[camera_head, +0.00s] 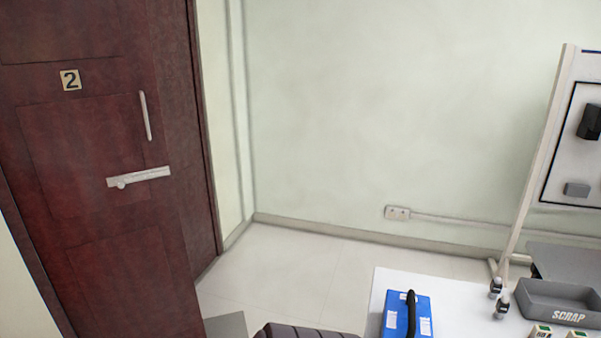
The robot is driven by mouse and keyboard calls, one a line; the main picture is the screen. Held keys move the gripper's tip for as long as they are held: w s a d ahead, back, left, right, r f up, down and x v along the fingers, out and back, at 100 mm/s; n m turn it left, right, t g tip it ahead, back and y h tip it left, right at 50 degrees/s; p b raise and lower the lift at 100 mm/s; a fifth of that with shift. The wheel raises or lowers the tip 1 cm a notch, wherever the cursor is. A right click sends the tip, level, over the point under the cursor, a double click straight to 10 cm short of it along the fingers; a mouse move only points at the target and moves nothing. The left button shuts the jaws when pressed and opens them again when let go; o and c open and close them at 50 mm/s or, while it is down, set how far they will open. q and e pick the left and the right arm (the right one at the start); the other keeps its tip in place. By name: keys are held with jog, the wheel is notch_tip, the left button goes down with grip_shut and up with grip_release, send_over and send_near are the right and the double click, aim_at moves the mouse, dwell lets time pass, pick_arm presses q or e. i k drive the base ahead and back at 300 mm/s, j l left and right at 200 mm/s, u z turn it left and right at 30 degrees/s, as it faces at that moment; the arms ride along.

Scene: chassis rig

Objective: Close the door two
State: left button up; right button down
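The dark red-brown door (90,150) with the "2" plate (70,80) fills the left side of the head view. It has a pale lever handle (138,178) and a pale upright bar (145,116) above it. The door seems to stand ajar: its right edge and lower part come forward of the dark red frame (200,170) behind it. How wide the gap is I cannot tell. The door's bottom is cut off by the picture. Neither of my grippers is in view.
A white table (376,300) at the lower right holds a blue case (395,318) and a grey SCRAP tray (560,295). A white-framed board (550,130) stands behind it. A dark ridged object (300,332) is cut off below. Pale floor (290,275) is clear beside the door.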

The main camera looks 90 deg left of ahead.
aim_at(81, 113)
jog(key=j+u, duration=0.4)
jog(key=j, duration=0.25)
jog(key=j+u, duration=0.35)
jog(key=j, duration=0.3)
jog(key=j+u, duration=0.4)
jog(key=j, duration=0.25)
jog(key=i, duration=0.05)
